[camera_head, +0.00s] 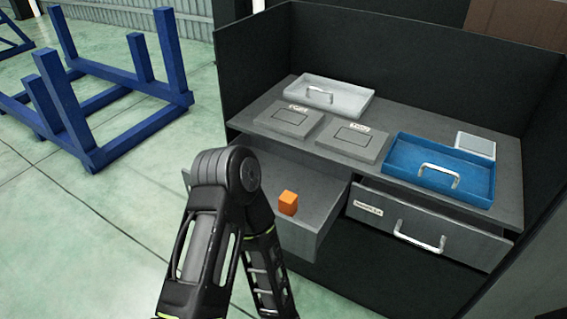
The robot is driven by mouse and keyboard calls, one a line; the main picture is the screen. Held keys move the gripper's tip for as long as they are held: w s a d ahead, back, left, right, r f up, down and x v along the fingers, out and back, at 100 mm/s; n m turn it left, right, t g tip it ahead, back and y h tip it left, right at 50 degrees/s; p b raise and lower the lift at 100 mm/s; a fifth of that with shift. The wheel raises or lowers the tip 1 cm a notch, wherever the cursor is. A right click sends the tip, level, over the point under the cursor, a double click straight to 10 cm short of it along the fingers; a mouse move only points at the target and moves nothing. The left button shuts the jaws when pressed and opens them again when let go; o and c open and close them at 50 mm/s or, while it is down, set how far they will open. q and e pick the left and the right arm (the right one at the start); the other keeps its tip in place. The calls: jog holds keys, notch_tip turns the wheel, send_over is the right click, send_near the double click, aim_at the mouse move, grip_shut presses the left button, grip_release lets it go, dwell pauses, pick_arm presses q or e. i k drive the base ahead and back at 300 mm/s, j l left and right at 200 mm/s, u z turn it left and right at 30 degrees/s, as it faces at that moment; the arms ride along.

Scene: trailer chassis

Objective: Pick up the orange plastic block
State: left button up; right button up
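The orange plastic block (288,203) is a small cube on a grey pulled-out surface (323,190), below the left part of the grey worktop. I cannot tell whether this surface is a drawer or a shelf. One of my black arms stands to the left of the block, with its bent joint raised and its links running down. The arm covers part of the grey surface, but the block is in clear view. Neither gripper shows in the head view, and nothing is seen touching the block.
The grey worktop (395,112) holds a white tray (362,99), two grey labelled panels, a blue tray (478,185) and a small light box (475,145). A labelled drawer (465,243) with a metal handle is at the right. Dark walls enclose the worktop. A blue frame (130,125) stands at left.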

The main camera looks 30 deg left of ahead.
aim_at(288, 201)
jog(key=u, duration=1.25)
